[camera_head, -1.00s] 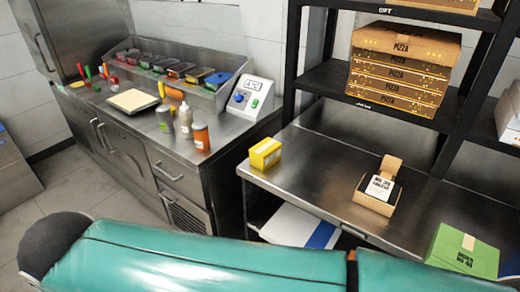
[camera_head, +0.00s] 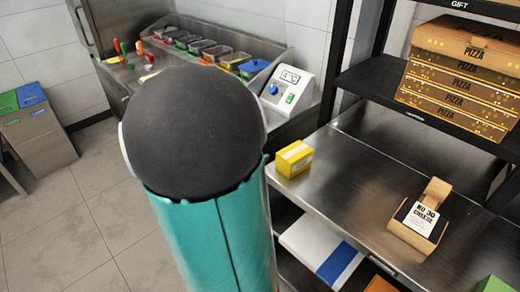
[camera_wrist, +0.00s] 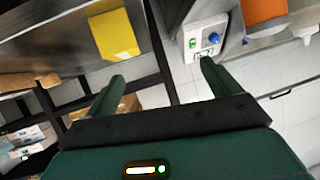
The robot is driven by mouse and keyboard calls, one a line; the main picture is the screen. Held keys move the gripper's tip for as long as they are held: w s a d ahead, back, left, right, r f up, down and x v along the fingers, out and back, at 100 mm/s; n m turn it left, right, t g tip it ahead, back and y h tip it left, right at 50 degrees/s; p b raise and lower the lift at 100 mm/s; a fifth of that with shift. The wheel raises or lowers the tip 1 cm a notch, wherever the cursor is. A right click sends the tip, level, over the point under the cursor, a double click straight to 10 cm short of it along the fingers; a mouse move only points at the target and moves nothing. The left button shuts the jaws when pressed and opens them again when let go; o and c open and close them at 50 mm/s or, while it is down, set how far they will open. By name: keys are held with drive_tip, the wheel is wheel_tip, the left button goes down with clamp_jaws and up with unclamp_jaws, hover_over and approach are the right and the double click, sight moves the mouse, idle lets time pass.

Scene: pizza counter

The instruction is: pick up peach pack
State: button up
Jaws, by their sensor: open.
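No pack in view is plainly labelled or coloured peach. An orange pack (camera_head: 380,285) shows only its top at the bottom edge of the head view, low beside the counter; I cannot tell if it is the peach one. A yellow pack (camera_head: 294,159) with a pale band sits on the steel counter's left end. It also shows in the wrist view (camera_wrist: 117,35), ahead of my gripper and apart from it. My gripper (camera_wrist: 160,85) is open, with nothing between its fingers. In the head view it is hidden by my arm.
The steel counter (camera_head: 362,190) holds an open cardboard box (camera_head: 418,222) and, at the corner, a green box (camera_head: 493,284). A white and blue box (camera_head: 318,252) lies on the shelf below. Pizza boxes (camera_head: 455,82) stand on a black rack. A control box (camera_head: 286,90) stands behind.

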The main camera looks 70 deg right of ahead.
sight(294, 152)
drive_tip(key=s+d+f+g, duration=0.1)
drive_tip(key=s+d, duration=0.1)
drive_tip(key=s, duration=0.1)
drive_tip(key=s+d+f+m+g, duration=0.1)
drive_tip(key=s+d+f, duration=0.1)
drive_tip(key=s, duration=0.1)
drive_tip(key=s+d+f+g, duration=0.1)
drive_tip(key=s+d, duration=0.2)
drive_tip(key=shift+s+f+m+g+y, duration=0.2)
drive_tip(key=shift+s+m+g+y, duration=0.1)
drive_tip(key=shift+m+y, duration=0.1)
drive_tip(key=x, duration=0.5)
drive_tip(key=shift+w+d+f, duration=0.15)
drive_tip(key=shift+d+f, duration=0.05)
drive_tip(key=shift+d, duration=0.2)
drive_tip(key=c, duration=1.3)
drive_tip(key=shift+o, duration=0.2)
drive_tip(key=shift+r, duration=0.1)
